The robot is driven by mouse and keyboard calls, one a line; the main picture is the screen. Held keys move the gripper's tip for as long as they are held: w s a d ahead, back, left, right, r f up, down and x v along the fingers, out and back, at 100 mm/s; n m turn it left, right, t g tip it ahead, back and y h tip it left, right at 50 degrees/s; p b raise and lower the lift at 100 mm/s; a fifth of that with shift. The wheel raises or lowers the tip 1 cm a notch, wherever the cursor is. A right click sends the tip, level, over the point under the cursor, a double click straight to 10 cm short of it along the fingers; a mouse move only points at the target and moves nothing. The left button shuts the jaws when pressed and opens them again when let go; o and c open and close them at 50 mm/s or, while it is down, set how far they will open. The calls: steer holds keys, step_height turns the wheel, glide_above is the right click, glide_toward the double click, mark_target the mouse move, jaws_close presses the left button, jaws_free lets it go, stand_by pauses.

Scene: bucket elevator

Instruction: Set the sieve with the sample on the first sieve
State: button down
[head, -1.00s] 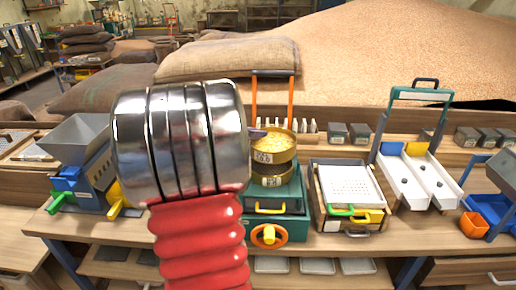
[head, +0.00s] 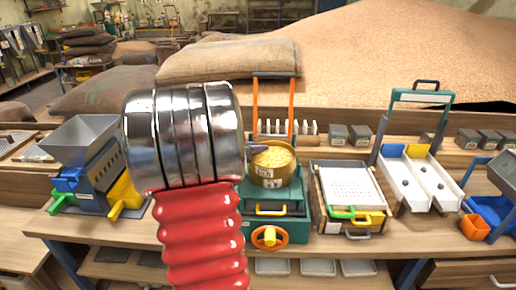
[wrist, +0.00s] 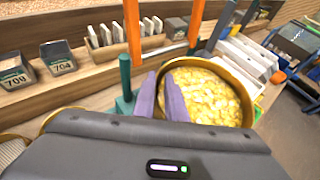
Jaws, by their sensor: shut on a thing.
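The brass sieve (head: 283,175) holds a yellow grainy sample (head: 273,157) and is roughly level above the green shaker machine (head: 285,228). It also shows in the wrist view (wrist: 246,92). My gripper (wrist: 160,88) is shut on its near wall, with purple fingers either side of the rim. In the head view my thick arm hides much of the gripper. The first sieve, brass too, is under the held sieve and almost wholly hidden by it now. I cannot tell whether the two touch.
Orange posts (head: 291,105) rise behind the sieves. A tray with a perforated plate (head: 348,186) stands just right, and a grey hopper machine (head: 85,145) stands left. Small dark boxes (wrist: 57,58) and a rack of white pieces (wrist: 120,35) line the back.

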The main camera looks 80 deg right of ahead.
steer(key=c, duration=1.8)
jaws_free()
steer(key=shift+o, duration=0.2)
steer(key=shift+w+a+r, duration=0.1)
steer(key=v, duration=1.1)
steer(key=shift+a, duration=0.4)
steer(key=shift+r, duration=0.1)
